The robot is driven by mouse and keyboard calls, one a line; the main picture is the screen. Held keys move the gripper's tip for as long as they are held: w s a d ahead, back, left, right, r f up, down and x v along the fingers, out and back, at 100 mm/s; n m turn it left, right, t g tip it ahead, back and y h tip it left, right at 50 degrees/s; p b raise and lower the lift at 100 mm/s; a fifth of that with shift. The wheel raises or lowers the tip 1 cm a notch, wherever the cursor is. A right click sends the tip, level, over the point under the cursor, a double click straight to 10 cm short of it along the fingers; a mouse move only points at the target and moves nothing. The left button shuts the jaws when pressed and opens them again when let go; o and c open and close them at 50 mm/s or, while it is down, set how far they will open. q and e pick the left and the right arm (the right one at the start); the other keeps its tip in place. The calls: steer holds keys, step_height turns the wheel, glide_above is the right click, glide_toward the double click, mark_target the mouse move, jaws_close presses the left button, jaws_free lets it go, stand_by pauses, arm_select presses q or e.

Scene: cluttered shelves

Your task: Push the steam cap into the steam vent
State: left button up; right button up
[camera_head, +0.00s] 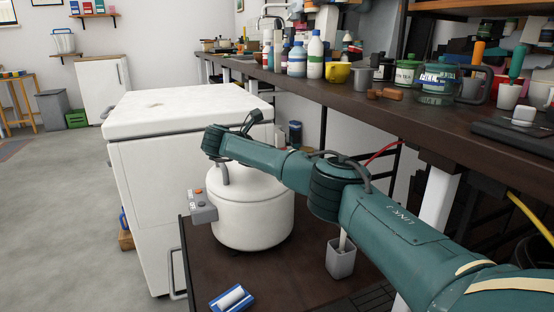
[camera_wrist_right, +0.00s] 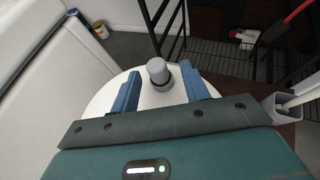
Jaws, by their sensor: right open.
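The white, round cooker (camera_head: 253,212) stands on a dark low surface beside the white cabinet. A grey control box (camera_head: 201,207) with an orange button is on its left side. In the right wrist view, a grey rounded steam cap (camera_wrist_right: 157,70) rises from the white lid (camera_wrist_right: 100,103), with a darker grey ring, apparently the steam vent (camera_wrist_right: 163,86), at its base. I cannot tell how deep the cap sits. My right gripper (camera_wrist_right: 160,75) is open above the lid, with its blue fingers on either side of the cap, apart from it. My left gripper is not in view.
The white cabinet (camera_head: 185,110) stands left of the cooker. A grey cup (camera_head: 341,260) and a blue-and-white item (camera_head: 232,299) are on the low surface. The cluttered workbench (camera_head: 400,112) runs along the right.

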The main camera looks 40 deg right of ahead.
steer(key=shift+w+f, duration=0.1)
steer(key=shift+f, duration=0.2)
steer(key=shift+p+v, duration=0.55)
steer(key=shift+v, duration=0.25)
steer(key=p+v, duration=0.1)
steer(key=v, duration=0.2)
steer(key=p+v, duration=0.1)
steer(key=v, duration=0.3)
steer(key=p+v, duration=0.1)
steer(key=v, duration=0.2)
steer(key=shift+r+p, duration=0.3)
steer(key=shift+r, duration=0.05)
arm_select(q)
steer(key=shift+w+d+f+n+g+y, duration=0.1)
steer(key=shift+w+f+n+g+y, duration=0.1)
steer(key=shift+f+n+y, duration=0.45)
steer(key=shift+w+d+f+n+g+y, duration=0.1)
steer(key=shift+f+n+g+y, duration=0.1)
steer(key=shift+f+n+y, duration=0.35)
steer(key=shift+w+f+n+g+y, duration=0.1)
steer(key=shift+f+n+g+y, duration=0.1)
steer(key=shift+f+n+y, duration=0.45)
arm_select(e)
steer(key=shift+s+a+r, duration=0.2)
steer(key=shift+s+a, duration=0.1)
steer(key=shift+a, duration=0.4)
